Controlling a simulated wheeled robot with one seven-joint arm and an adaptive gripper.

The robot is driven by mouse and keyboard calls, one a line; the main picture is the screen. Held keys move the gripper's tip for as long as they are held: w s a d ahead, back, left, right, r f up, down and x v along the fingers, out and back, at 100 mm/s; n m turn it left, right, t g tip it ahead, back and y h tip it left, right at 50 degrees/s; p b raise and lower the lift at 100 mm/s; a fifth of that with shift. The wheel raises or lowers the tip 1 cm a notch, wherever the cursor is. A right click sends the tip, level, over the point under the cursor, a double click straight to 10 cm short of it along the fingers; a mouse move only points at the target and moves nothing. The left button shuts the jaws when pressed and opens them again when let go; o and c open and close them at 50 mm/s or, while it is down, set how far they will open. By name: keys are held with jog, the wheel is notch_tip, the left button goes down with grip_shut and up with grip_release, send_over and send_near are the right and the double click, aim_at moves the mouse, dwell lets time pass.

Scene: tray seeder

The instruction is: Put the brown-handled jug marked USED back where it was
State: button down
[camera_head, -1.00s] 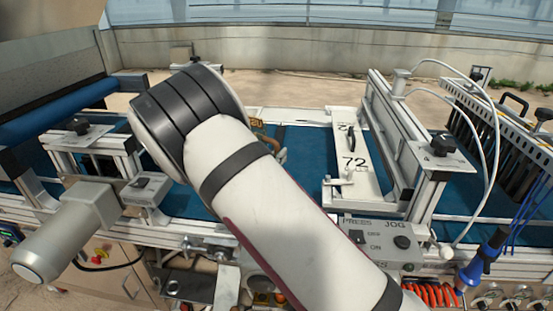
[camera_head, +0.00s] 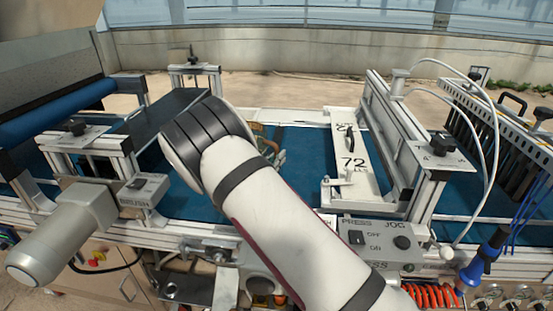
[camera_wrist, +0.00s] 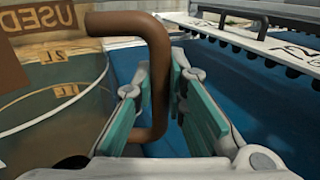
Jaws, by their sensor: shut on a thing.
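The jug (camera_wrist: 45,120) fills the left of the wrist view. It is see-through, with brownish contents, a brown label reading USED in mirror writing, and litre marks. Its brown bent handle (camera_wrist: 130,24) runs down between the teal finger pads. My gripper (camera_wrist: 158,80) is shut on this handle, with the jug beside the fingers. I cannot tell whether the jug's base touches anything.
The blue belt (camera_head: 305,165) runs below. A white plate marked 72 (camera_head: 352,178) and a press frame (camera_head: 405,140) stand to the right. A brush unit (camera_head: 135,190) and a dark sloping plate (camera_head: 170,112) are at left. The belt between is largely clear.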

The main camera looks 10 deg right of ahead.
jog(key=shift+f, duration=0.1)
jog(key=c, duration=1.6)
grip_release()
jog(key=shift+c, duration=0.2)
jog(key=v, duration=1.2)
